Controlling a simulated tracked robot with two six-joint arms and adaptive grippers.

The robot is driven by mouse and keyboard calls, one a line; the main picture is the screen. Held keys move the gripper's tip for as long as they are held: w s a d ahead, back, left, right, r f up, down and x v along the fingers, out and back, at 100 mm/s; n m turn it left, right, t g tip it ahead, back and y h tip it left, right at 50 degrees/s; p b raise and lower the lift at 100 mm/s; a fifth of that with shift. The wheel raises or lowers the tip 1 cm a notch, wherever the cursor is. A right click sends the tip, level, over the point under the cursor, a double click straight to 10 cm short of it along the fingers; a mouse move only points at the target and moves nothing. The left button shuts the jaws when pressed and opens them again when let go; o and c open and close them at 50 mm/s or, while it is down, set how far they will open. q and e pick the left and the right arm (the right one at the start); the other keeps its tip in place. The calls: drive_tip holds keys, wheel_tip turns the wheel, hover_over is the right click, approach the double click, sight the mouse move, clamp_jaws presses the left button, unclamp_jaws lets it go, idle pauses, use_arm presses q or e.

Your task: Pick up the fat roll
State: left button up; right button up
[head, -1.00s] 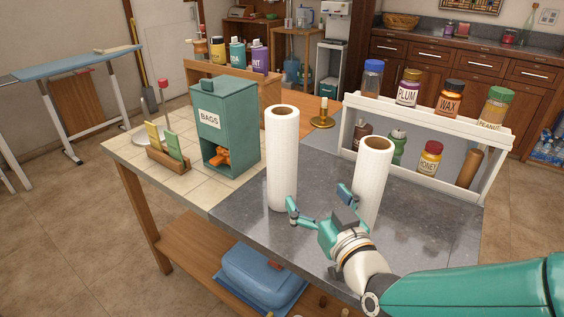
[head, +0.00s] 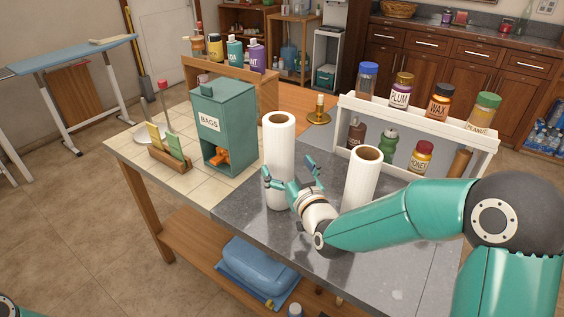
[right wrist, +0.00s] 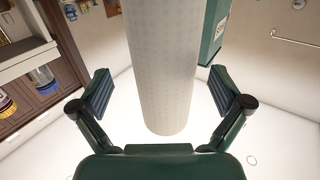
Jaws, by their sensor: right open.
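Two upright white paper rolls stand on the grey counter (head: 395,270): a left roll (head: 279,140) and a right roll (head: 362,172). They look close in width; I cannot tell for sure which is the fat one. My right gripper (head: 289,170) is open at the left roll, with one finger on each side of it. The right wrist view shows this roll (right wrist: 160,65) upright between the spread fingers of the right gripper (right wrist: 161,87), with gaps on both sides. The gripper hides part of the roll's lower half in the head view. My left gripper is not in view.
A teal bags box (head: 222,125) stands left of the left roll. A white two-tier rack (head: 410,116) with several jars is behind the right roll. A brass candle holder (head: 319,117) stands behind the rolls. My right forearm passes in front of the right roll's base.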

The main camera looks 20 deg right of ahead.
drive_tip(key=w, duration=0.2)
drive_tip(key=w+r+p, duration=0.1)
drive_tip(key=shift+w+a, duration=0.3)
drive_tip(key=shift+a, duration=0.1)
drive_tip(key=shift+w, duration=0.4)
drive_tip(key=c, duration=1.3)
drive_tip(key=shift+o, duration=0.2)
drive_tip(key=shift+r, duration=0.2)
